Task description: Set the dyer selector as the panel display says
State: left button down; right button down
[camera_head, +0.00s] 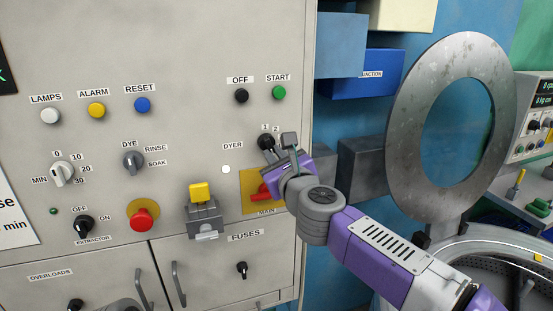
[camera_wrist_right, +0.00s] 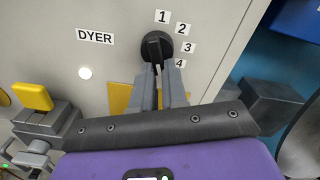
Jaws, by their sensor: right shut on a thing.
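The dyer selector is a black knob (camera_head: 265,142) on the grey panel, right of the DYER label (camera_head: 232,145). In the right wrist view the knob (camera_wrist_right: 155,44) has the numbers 1, 2, 3 and 4 in an arc on its upper right and right. My right gripper (camera_head: 271,152) is at the knob, its two grey fingers (camera_wrist_right: 157,70) shut on the knob's grip. The fingers cover part of it, and I cannot tell surely which number it points at. The panel display (camera_head: 6,78) is cut off at the left edge; only a green letter end shows. My left gripper is not in view.
A red MAIN handle (camera_head: 262,192) on a yellow plate sits just below my right gripper. A yellow-topped grey latch (camera_head: 203,215) and a red stop button (camera_head: 142,219) are further left. Grey blocks (camera_head: 361,167) and a large metal ring (camera_head: 399,140) stand right of the panel.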

dwell(0.6)
jog(key=c, duration=1.2)
grip_release()
jog(key=shift+o, duration=0.2)
jog(key=v, duration=0.7)
jog(key=shift+s, duration=0.25)
